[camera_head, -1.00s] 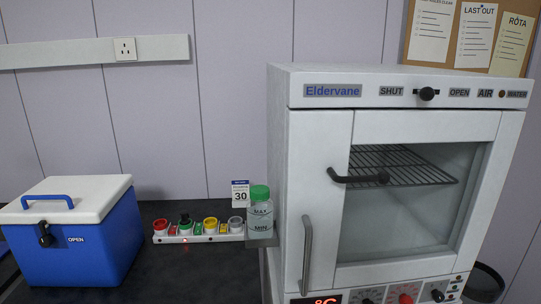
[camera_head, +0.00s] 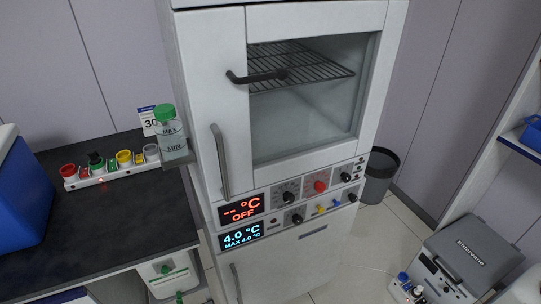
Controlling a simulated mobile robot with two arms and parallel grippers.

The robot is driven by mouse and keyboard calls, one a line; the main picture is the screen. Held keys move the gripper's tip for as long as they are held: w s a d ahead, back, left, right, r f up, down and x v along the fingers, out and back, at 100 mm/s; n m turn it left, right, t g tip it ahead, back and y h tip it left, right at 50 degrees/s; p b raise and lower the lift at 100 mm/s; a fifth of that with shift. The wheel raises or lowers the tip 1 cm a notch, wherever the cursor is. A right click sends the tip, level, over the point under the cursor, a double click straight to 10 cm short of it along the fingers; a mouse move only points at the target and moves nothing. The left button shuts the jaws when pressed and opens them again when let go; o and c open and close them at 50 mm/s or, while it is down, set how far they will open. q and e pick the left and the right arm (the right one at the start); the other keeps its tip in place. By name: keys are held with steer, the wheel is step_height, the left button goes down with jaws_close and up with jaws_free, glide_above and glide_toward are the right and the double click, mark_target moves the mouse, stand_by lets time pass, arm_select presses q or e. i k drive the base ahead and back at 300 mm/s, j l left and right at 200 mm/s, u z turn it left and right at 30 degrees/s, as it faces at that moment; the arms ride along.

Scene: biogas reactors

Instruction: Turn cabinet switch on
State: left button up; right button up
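The white cabinet (camera_head: 208,120) stands in the middle of the head view, with a glass door window (camera_head: 310,120) and a wire rack inside. Its lower front has a control panel with a red display (camera_head: 241,209) reading "-- °C OFF" and a blue display (camera_head: 242,235) reading 4.0 °C. Right of the displays are black knobs (camera_head: 290,197), a red knob (camera_head: 320,186), and small yellow and blue controls (camera_head: 321,209). I cannot tell which of these is the cabinet switch. Neither of my grippers shows.
A dark bench (camera_head: 110,215) on the left holds a blue box (camera_head: 22,200) and a strip of coloured buttons (camera_head: 110,172). A green-capped bottle (camera_head: 172,138) stands against the cabinet's left side. A bin (camera_head: 378,175) and a grey Eldervane device (camera_head: 470,250) are at the right. Tiled floor shows between.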

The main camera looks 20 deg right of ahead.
mark_target(346, 178)
steer(key=z, duration=1.25)
